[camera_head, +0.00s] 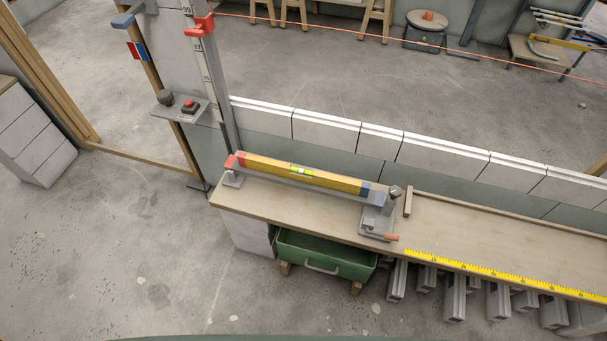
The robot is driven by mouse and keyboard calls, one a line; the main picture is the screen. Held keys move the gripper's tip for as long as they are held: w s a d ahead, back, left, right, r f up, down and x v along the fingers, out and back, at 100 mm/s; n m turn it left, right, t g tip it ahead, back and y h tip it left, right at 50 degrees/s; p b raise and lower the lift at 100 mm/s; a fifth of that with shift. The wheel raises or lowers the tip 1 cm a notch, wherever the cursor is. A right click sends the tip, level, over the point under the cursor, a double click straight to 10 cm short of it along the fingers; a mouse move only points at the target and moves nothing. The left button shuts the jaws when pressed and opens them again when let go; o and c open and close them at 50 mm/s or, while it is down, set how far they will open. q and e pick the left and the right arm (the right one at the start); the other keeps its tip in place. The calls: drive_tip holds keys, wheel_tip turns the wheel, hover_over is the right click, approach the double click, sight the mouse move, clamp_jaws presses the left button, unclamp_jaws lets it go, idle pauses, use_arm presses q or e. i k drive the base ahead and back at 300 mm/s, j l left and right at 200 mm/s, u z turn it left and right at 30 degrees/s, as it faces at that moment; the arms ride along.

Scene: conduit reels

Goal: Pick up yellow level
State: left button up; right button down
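The yellow level (333,181) lies along the left part of a wooden plank bench (295,211). It has a red end at the left, a blue-grey end at the right and a green vial (302,171) near its middle. Its left end rests at a small grey support (232,179), and its right end is at a grey metal fixture (378,219) with a dark knob and an orange handle. The level appears raised slightly above the plank. Neither of my grippers is in view.
A low white block wall (440,155) runs behind the bench. A green drawer (322,257) and several grey profiles (454,300) are below the plank. Concrete floor (130,250) is open at the front left.

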sight(334, 182)
drive_tip(key=l+u, duration=0.1)
drive_tip(key=l, duration=1.4)
